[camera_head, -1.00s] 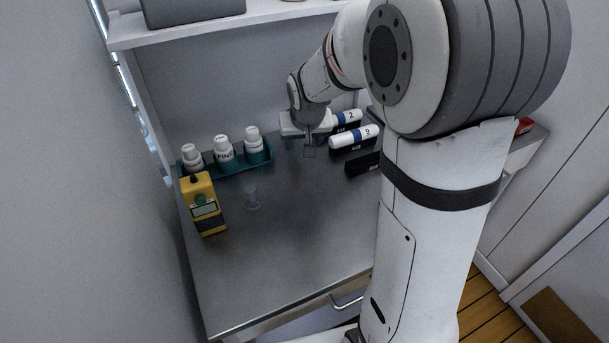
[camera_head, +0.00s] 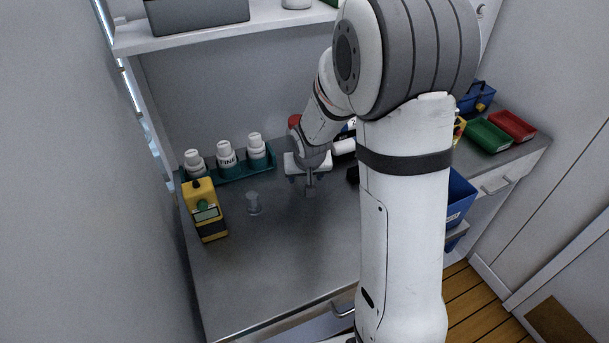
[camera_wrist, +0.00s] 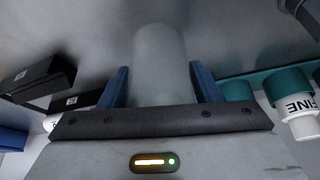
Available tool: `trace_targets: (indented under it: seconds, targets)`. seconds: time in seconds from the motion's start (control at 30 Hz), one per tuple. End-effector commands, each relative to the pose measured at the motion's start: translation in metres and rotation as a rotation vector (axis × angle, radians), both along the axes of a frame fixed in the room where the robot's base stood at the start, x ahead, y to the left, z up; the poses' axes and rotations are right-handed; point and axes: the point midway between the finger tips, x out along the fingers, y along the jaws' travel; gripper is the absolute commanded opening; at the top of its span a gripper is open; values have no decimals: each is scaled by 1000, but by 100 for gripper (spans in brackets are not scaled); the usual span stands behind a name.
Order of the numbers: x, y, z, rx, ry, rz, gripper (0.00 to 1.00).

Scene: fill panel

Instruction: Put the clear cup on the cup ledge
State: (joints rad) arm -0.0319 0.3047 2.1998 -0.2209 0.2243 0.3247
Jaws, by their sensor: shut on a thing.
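A clear, greyish cup (camera_wrist: 158,62) stands between the two blue fingers of my gripper (camera_wrist: 160,84) in the wrist view, with a finger on each side. In the head view my gripper (camera_head: 309,177) is shut on this cup (camera_head: 310,190) and points down over the middle of the counter. I cannot tell the gap between the cup and the counter. Another small translucent item (camera_head: 253,203) stands on the counter to the left. I cannot pick out the cup ledge in either view.
White bottles stand in a teal rack (camera_head: 240,172) at the back left, with a yellow meter (camera_head: 205,210) in front. White cylinders (camera_head: 344,147) and black blocks are partly behind my arm. Red and green trays (camera_head: 488,136) sit at the right. The front counter is clear.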

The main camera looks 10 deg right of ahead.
Motion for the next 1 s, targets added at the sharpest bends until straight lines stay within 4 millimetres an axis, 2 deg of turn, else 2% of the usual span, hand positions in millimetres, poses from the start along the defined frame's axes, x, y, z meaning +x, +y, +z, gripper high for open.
trace_targets:
  seconds: [0.07, 0.1, 0.33, 0.57, 0.7, 0.87, 1.0]
  targets:
    - [0, 0, -4, 0, 0, -1, 35]
    - [0, 0, -2, 0, 0, -1, 61]
    - [0, 0, -2, 0, 0, -1, 80]
    - [0, -1, -1, -1, 0, -1, 80]
    - [-1, -1, 6, 0, -2, -2, 80]
    - [-11, 0, 29, 0, -5, -2, 80]
    - [-23, 1, 56, 0, -6, -2, 80]
